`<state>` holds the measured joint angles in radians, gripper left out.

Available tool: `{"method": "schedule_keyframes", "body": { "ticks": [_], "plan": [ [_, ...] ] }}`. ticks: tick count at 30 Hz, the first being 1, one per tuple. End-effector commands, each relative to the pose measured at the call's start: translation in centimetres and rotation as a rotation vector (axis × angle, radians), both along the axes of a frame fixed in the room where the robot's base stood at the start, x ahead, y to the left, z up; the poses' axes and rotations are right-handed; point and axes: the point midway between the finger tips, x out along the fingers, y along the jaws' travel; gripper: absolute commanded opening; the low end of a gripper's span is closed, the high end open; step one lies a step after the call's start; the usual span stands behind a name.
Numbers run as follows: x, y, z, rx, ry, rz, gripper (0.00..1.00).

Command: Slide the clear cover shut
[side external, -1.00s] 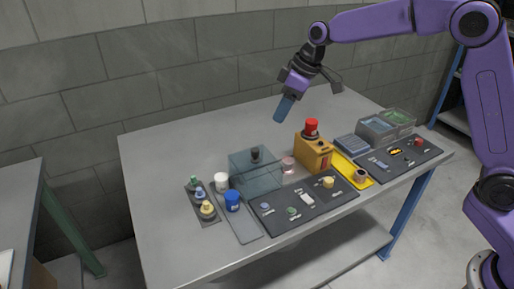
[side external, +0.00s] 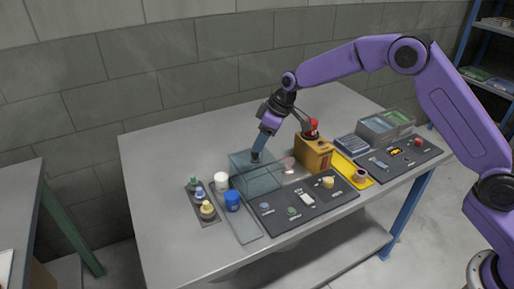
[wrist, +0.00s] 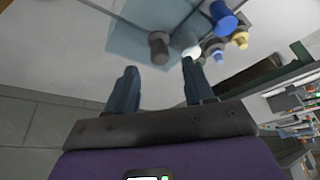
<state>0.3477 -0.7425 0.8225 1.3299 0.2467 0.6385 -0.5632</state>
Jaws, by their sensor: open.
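The clear cover (side external: 248,180) is a see-through bluish box on the table, left of the orange box. A dark knob (side external: 255,157) stands on its top. The cover also shows in the wrist view (wrist: 130,42), with the knob (wrist: 158,46) just ahead of the gap between my fingertips. My gripper (side external: 257,153) is open and points down at the knob from above, fingers close to it. My gripper also shows in the wrist view (wrist: 159,67), with nothing between its pads. Whether a finger touches the knob I cannot tell.
White (side external: 221,181) and blue (side external: 232,201) jars stand left of the cover. A dark control panel (side external: 275,216) lies in front. A pinkish round thing (side external: 287,165) and an orange box (side external: 313,155) with a red top stand right. The table behind is clear.

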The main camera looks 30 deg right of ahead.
Motion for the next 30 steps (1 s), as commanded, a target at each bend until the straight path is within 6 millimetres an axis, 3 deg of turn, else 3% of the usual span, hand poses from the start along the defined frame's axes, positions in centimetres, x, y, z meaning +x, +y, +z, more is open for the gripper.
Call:
{"method": "schedule_keyframes", "body": {
  "ticks": [7,20,21,26,30],
  "plan": [
    [0.9,1.0,-3.1,0.0,0.001,0.001,0.53],
    [1.2,1.2,-4.0,0.001,-0.002,0.001,0.53],
    [1.2,1.2,-4.0,0.0,-0.001,0.001,0.49],
    [1.2,1.2,-4.0,0.001,-0.001,0.0,0.0],
    [1.2,1.2,-4.0,0.001,-0.001,0.0,0.0]
  ]
}}
